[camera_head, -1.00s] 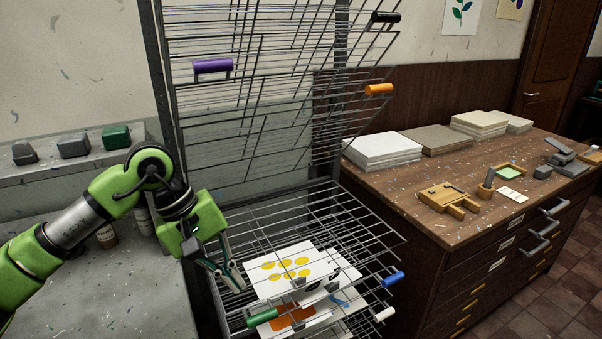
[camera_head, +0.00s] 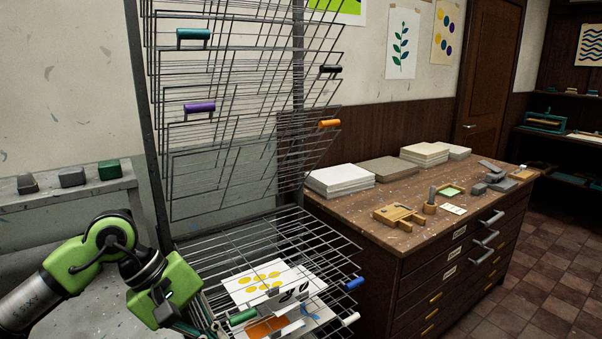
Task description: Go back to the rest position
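My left gripper (camera_head: 203,322) is at the lower left, pointing down beside the left edge of the drying rack. Its fingers are partly cut off by the bottom edge and overlap the rack wires, so I cannot tell whether they are open or shut. I see nothing clearly held in it. My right gripper is not in view. The wire rack (camera_head: 290,238) has its upper shelves tilted up and its lower shelves lying flat. A white print with yellow spots (camera_head: 240,285) lies on the lower shelves, with other prints partly hidden near it.
Coloured handles, including a green one (camera_head: 243,317) and a blue one (camera_head: 355,283), stick out from the rack's shelves. A wooden drawer cabinet (camera_head: 400,250) with paper stacks and tools stands to the right. A grey ledge (camera_head: 50,205) with small blocks is at the left. Floor (camera_head: 530,285) shows clear at the right.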

